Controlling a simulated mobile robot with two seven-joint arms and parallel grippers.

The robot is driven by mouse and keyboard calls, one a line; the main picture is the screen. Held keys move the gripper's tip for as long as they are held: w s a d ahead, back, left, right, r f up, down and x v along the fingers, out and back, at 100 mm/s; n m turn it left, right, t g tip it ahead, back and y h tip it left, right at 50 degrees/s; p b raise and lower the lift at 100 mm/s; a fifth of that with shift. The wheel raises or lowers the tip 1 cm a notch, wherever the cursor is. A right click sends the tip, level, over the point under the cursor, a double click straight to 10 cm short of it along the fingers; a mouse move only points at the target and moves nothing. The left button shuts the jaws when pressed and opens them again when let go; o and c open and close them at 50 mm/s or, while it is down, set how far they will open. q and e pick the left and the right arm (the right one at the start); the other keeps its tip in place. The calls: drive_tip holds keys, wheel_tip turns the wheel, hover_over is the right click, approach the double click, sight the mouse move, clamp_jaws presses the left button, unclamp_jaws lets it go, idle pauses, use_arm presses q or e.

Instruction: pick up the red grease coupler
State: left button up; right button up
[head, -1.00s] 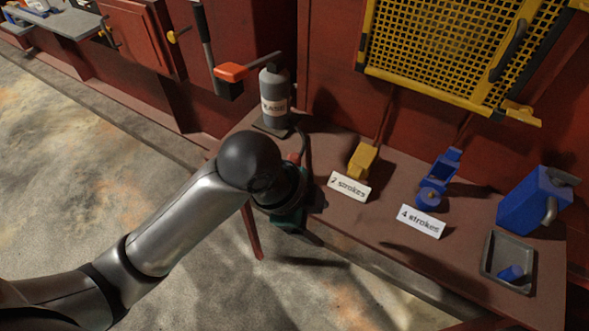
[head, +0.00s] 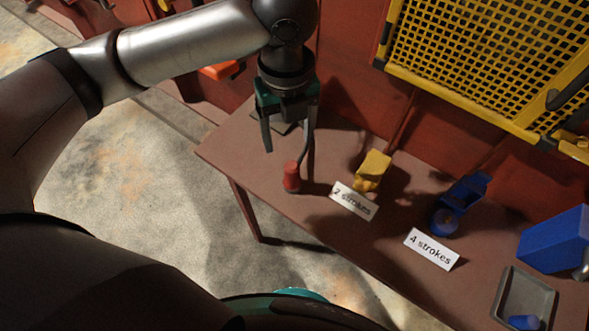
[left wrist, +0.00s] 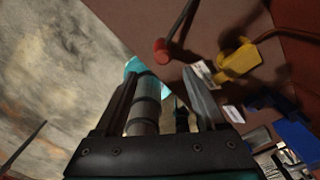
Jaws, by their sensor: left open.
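The red grease coupler (head: 291,177) is a small red cylinder on the end of a dark hose, near the front left part of the brown bench. It also shows in the left wrist view (left wrist: 162,52), beyond the fingertips, with the hose running up and away. My left gripper (head: 288,155) is open and empty, pointing down just above and behind the coupler in the head view; its fingers (left wrist: 163,85) do not enclose it. The hose's far end is hidden behind my left gripper. My right gripper is not in view.
A yellow fitting (head: 372,170) stands behind a "2 strokes" card (head: 354,201). A blue fitting (head: 460,204) stands by a "4 strokes" card (head: 432,249). A yellow mesh panel (head: 487,60) hangs behind.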

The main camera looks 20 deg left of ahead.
use_arm(q)
drive_tip(key=b, duration=0.1)
hover_over(290, 165)
wheel_tip(290, 165, down, 4)
drive_tip(key=shift+s+a+f, duration=0.1)
drive_tip(key=shift+f, duration=0.1)
wheel_tip(290, 165, down, 3)
drive_tip(key=shift+r+b, duration=0.2)
drive_tip(key=shift+b, duration=0.2)
drive_tip(key=shift+f, duration=0.6)
drive_tip(key=f, duration=0.1)
drive_tip(key=f+b, duration=0.1)
drive_tip(key=f, duration=0.1)
drive_tip(key=f+b, duration=0.1)
drive_tip(key=shift+d+f, duration=0.25)
drive_tip(key=shift+f, duration=0.15)
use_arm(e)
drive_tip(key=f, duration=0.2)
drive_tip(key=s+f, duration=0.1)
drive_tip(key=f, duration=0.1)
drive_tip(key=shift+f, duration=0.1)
use_arm(q)
drive_tip(key=shift+r, duration=0.1)
clamp_jaws()
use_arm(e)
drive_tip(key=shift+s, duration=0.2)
